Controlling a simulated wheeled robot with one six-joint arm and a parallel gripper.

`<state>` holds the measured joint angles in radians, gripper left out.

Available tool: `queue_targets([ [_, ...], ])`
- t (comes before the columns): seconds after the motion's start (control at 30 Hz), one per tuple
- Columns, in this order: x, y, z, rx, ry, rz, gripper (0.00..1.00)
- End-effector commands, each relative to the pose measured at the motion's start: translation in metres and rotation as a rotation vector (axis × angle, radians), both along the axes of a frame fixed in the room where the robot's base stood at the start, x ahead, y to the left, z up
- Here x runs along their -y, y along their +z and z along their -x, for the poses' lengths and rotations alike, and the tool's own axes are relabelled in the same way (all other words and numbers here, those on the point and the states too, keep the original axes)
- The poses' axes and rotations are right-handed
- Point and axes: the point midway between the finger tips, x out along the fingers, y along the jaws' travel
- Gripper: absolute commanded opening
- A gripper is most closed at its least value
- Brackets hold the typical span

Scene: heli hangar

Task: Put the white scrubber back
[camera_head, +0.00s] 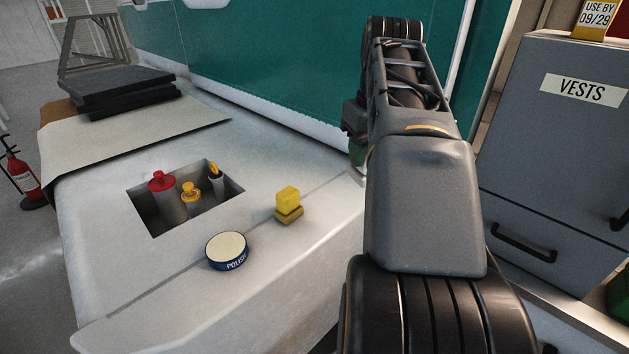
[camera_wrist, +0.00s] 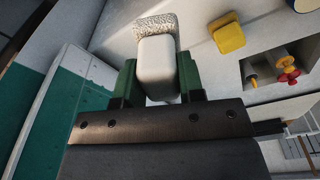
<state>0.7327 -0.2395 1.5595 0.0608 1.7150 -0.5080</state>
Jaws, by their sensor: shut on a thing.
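My gripper (camera_wrist: 157,72) has green fingers and is shut on the white scrubber (camera_wrist: 155,52), one finger on each side of its pale block. The scrubber's rough, bristly end (camera_wrist: 155,24) points away from the gripper. I cannot tell whether it touches the pale surface beyond. In the head view my arm hides the scrubber and nearly all of the gripper. A yellow scrubber (camera_head: 288,198) stands on the pale bench (camera_head: 105,245), right of a recess; it also shows in the wrist view (camera_wrist: 228,37).
The recess (camera_head: 153,217) holds a red-topped bottle (camera_head: 163,190), a yellow-topped bottle (camera_head: 190,196) and a slim yellow-tipped item. A polish tin (camera_head: 227,250) sits near the bench's front edge. A grey cabinet marked VESTS (camera_head: 560,140) stands right of my arm.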

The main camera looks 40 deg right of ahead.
Motion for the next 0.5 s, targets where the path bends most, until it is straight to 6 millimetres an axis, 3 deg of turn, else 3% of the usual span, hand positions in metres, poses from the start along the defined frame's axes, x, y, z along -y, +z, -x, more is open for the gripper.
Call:
queue_targets([
  [0.17, 0.003, -0.011, -0.027, -0.004, 0.0, -0.004, 0.14],
  [0.37, 0.009, -0.033, -0.077, -0.006, -0.001, -0.005, 0.14],
  [0.5, 0.011, -0.056, -0.102, -0.004, -0.003, -0.003, 0.14],
])
